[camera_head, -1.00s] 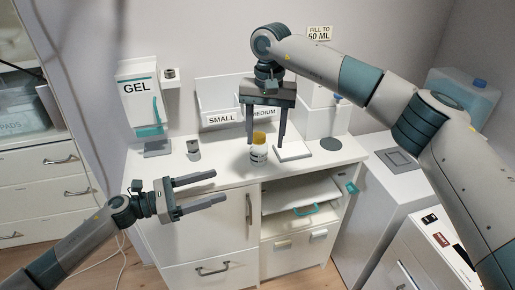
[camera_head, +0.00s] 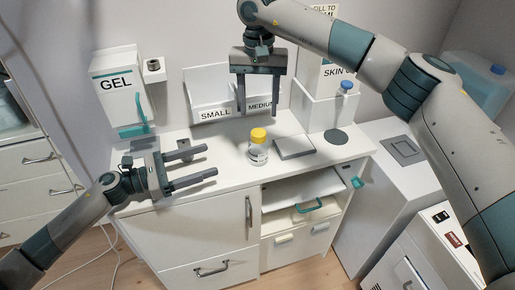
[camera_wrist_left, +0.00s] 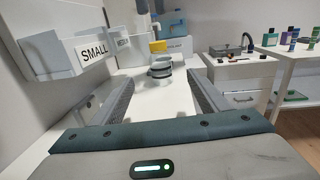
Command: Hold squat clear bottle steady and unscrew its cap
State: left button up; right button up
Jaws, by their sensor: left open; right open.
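The squat clear bottle (camera_head: 258,155) stands upright on the white counter, its yellow cap (camera_head: 258,135) on top. My left gripper (camera_head: 212,162) is open over the counter's left part, fingers pointing right toward the bottle, with a gap between. My right gripper (camera_head: 259,114) is open, fingers pointing down, above and behind the cap in the picture; both fingers look empty.
A flat grey-topped pad (camera_head: 294,147) lies right of the bottle. Behind are SMALL and MEDIUM bins (camera_head: 213,114), a GEL dispenser (camera_head: 118,88) and a blue-topped pump bottle (camera_head: 344,100). An open drawer (camera_head: 305,190) is below.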

aim_at(259, 144)
pick_arm(q)
jog(key=shift+w+d, duration=0.2)
pick_arm(e)
jog(key=shift+w+f, duration=0.1)
pick_arm(q)
jog(key=x, duration=1.7)
jog(key=shift+s, duration=0.1)
grip_shut()
